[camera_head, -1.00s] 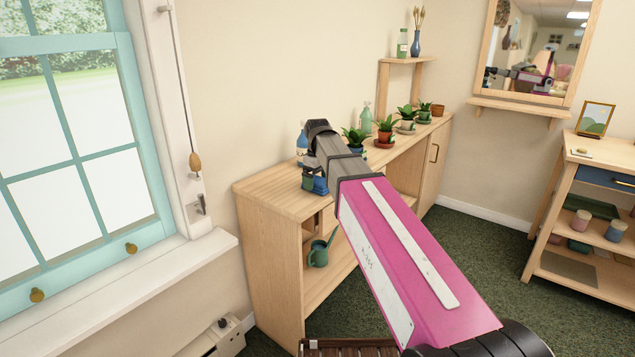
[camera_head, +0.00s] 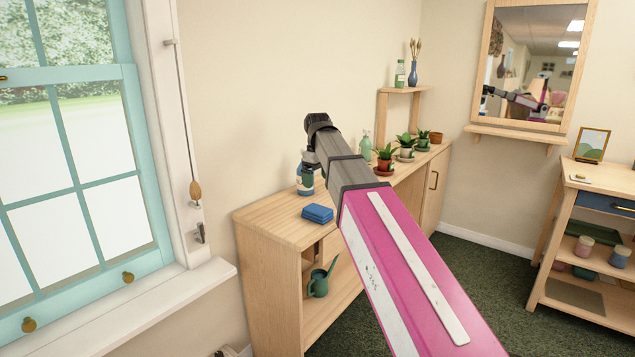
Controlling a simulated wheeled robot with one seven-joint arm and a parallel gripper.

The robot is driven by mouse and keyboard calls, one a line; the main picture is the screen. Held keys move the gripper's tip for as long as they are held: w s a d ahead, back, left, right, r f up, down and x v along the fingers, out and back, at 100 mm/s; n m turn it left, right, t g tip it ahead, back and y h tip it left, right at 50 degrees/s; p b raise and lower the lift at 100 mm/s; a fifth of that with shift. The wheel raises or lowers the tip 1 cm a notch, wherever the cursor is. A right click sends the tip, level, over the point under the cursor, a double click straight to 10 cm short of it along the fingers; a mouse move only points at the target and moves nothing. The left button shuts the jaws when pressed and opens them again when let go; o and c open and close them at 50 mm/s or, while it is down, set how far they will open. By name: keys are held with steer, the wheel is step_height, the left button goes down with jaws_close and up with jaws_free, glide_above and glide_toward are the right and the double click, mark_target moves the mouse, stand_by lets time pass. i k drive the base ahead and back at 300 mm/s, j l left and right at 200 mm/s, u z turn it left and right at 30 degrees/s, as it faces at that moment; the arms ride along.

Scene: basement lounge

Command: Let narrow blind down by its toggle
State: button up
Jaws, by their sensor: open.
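The wooden toggle (camera_head: 195,190) hangs at the lower end of a thin cord (camera_head: 183,110) along the right side of the window frame. A small metal cleat (camera_head: 200,233) is fixed to the frame just below it. The blind itself is not in view; the window panes shown are uncovered. My gripper (camera_head: 311,158) is at the far end of my raised arm, right of the toggle and well apart from it, in front of the wooden cabinet's top as seen here. It is open, with its fingertips hard to make out, and nothing shows held in it.
The wooden cabinet (camera_head: 270,216) bears a folded blue cloth (camera_head: 317,213), bottles and potted plants. A white sill (camera_head: 170,300) juts out below the teal window (camera_head: 68,195). A mirror (camera_head: 530,62) and shelf unit stand at right. The wall between toggle and cabinet is bare.

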mark_target(194, 189)
steer(key=u, duration=1.5)
